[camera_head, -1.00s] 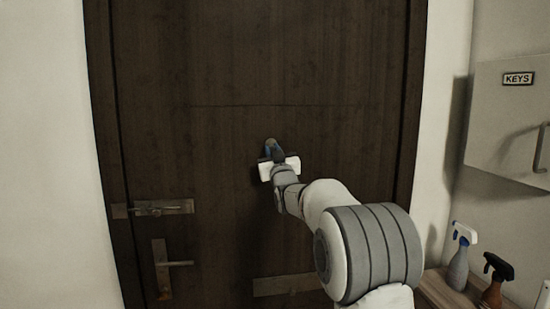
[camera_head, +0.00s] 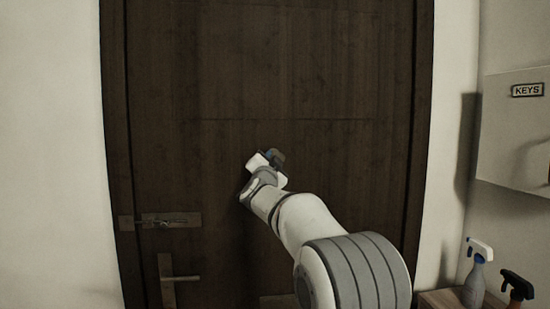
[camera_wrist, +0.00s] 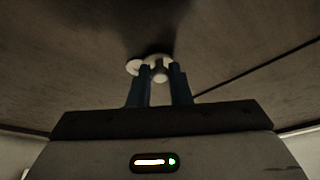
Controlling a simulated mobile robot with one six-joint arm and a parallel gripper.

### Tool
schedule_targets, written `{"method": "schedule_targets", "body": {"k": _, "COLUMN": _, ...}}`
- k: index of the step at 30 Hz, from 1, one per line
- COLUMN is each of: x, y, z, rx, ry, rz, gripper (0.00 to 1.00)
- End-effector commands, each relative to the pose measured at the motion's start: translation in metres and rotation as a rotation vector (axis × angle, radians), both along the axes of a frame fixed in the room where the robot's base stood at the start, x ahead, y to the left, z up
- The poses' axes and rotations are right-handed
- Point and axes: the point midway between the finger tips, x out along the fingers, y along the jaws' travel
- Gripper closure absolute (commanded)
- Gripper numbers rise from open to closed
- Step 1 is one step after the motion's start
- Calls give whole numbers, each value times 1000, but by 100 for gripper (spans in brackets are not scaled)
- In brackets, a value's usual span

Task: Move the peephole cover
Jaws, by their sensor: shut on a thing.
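My gripper (camera_wrist: 160,72) is shut on the peephole cover (camera_wrist: 160,73) against the dark wooden door. In the wrist view its blue fingers stand on both sides of a small pale metal knob. In the head view my gripper (camera_head: 272,155) is at the middle of the door (camera_head: 215,80), tilted, and mostly hides the cover.
A latch (camera_head: 165,220) and a door handle (camera_head: 180,278) are at the door's lower left. A grey key box (camera_head: 515,135) hangs on the right wall. Spray bottles (camera_head: 474,280) stand on a low shelf at the lower right.

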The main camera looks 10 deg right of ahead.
Motion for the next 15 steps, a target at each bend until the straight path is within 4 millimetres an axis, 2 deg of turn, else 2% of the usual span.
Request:
{"method": "schedule_targets", "body": {"k": 1, "x": 0, "y": 2, "z": 7, "rx": 38, "ry": -2, "rz": 1, "gripper": 100}}
{"method": "schedule_targets", "body": {"k": 15, "x": 0, "y": 5, "z": 13, "rx": 285, "ry": -3, "rz": -1, "gripper": 100}}
